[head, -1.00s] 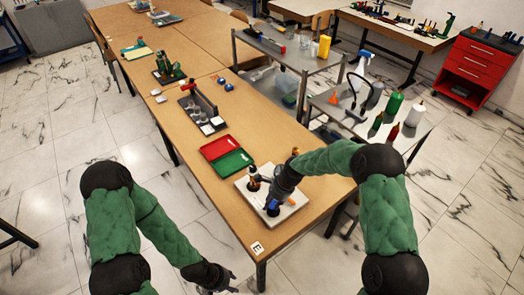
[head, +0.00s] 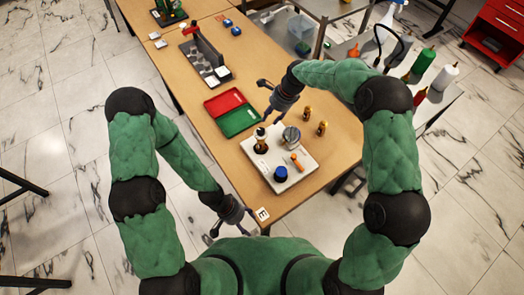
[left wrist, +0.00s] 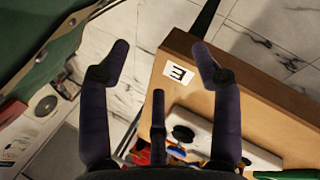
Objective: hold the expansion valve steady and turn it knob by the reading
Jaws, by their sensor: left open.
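A white board (head: 254,165) lies near the table's front end. On it are an upright brass-and-black fitting (head: 261,141), a round silver part (head: 291,136), a blue round knob (head: 280,174) and an orange-handled tool (head: 297,160). I cannot tell which is the expansion valve, and no reading is legible. My right gripper (head: 261,101) is open and empty, beyond the board beside the green tray. My left gripper (head: 225,221) is open and empty off the table's left front edge. In the left wrist view its open fingers (left wrist: 162,55) frame the table corner.
Two brass fittings (head: 314,121) stand on the table right of the board. A red tray (head: 224,102) and green tray (head: 238,121) lie behind it, then a grey rack (head: 205,60). A side bench with bottles (head: 422,65) stands right.

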